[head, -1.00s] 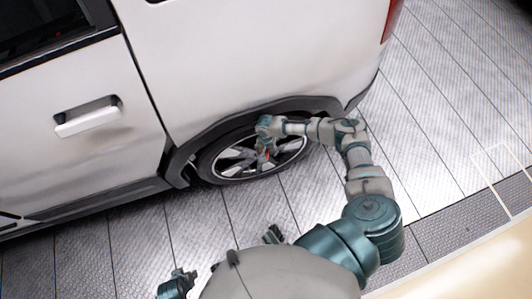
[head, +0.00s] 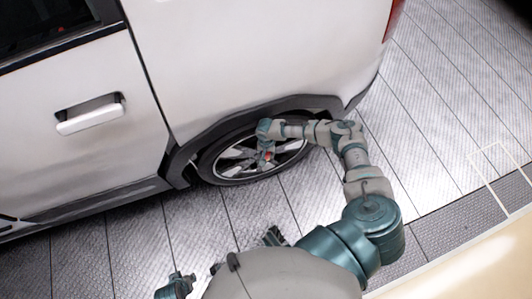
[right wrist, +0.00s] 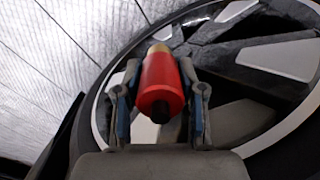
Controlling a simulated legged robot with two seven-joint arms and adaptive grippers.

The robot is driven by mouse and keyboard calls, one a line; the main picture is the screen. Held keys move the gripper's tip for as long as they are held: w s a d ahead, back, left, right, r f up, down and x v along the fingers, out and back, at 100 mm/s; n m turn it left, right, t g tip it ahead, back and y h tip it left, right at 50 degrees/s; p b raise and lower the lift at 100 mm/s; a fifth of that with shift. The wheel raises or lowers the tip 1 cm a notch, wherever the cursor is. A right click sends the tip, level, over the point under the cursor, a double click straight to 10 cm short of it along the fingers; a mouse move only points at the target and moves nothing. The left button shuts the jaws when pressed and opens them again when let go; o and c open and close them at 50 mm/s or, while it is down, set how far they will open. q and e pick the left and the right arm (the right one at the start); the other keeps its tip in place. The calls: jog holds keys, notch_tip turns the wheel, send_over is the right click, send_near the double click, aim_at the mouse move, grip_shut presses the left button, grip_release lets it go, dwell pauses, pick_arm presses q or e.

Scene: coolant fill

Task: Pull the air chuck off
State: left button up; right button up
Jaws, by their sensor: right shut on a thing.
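The air chuck (right wrist: 162,88) is a red cylinder with a brass tip (right wrist: 159,48) and a dark near end. In the right wrist view it lies between the two fingers of my right gripper (right wrist: 160,100), which is shut on it. The brass tip points away from the gripper, in front of the wheel's rim edge. No valve stem can be made out, so I cannot tell whether the tip touches one. In the head view my right gripper (head: 267,151) is in front of the rear wheel (head: 238,156), with a little red showing. Dark fingers (head: 274,237) at the bottom may be my left gripper; their state is unclear.
The white car (head: 230,60) stands close behind the wheel, with its dark wheel arch (head: 230,122) above my right gripper. The plated metal floor (head: 440,130) is clear to the right. A pale surface (head: 470,265) borders the lower right.

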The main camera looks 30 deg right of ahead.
jog(key=shift+a+r, duration=0.1)
jog(key=shift+a, duration=0.25)
jog(key=shift+d, duration=0.65)
jog(key=shift+a+r+p, duration=0.2)
jog(key=shift+a+p, duration=0.1)
pick_arm(q)
jog(key=shift+s+r, duration=0.15)
jog(key=shift+r, duration=0.2)
jog(key=shift+d, duration=0.2)
pick_arm(e)
jog(key=shift+d, duration=0.1)
